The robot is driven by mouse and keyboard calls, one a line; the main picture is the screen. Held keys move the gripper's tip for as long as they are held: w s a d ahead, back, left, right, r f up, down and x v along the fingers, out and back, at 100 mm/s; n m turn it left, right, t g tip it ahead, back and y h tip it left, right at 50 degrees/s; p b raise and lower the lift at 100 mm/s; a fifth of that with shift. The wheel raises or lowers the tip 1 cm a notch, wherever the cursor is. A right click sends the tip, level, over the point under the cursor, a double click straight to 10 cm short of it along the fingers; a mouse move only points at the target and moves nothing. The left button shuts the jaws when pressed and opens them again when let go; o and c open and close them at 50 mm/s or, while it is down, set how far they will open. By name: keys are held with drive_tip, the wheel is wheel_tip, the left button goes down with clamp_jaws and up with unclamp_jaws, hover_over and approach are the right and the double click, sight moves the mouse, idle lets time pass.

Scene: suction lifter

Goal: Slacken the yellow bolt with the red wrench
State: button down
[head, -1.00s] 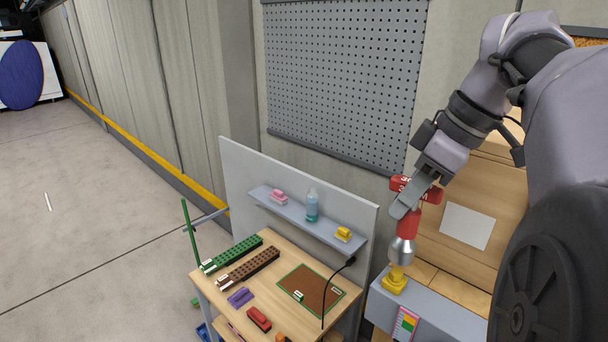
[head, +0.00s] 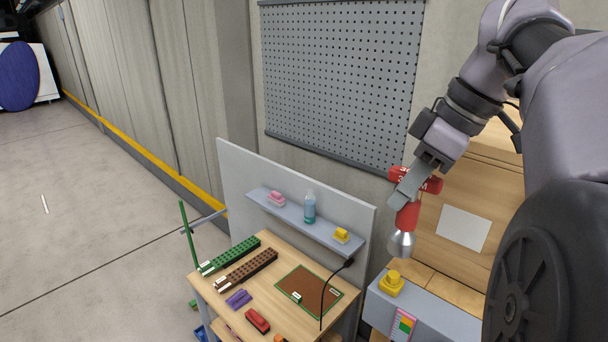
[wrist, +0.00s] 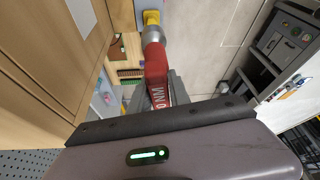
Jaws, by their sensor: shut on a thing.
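The yellow bolt (head: 391,283) stands on the top of a grey block (head: 428,308) at the lower right of the head view. The red wrench (head: 407,215) has a silver socket end that points down. My gripper (head: 403,190) is shut on the wrench's red body. In the head view the socket hangs above the bolt with a small gap. In the wrist view the wrench (wrist: 155,68) runs up from my gripper (wrist: 162,98), and its socket overlaps the yellow bolt (wrist: 151,17).
A small wooden table (head: 228,308) left of the bolt carries green and brown bricks and several small items. A shelf (head: 300,220) behind it holds a bottle. Cardboard boxes (head: 480,175) stand behind the grey block. Open floor lies at the left.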

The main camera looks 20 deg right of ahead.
drive_tip(key=shift+r+p, duration=0.1)
drive_tip(key=shift+p, duration=0.2)
drive_tip(key=shift+f+b, duration=1.4)
drive_tip(key=shift+f, duration=1.2)
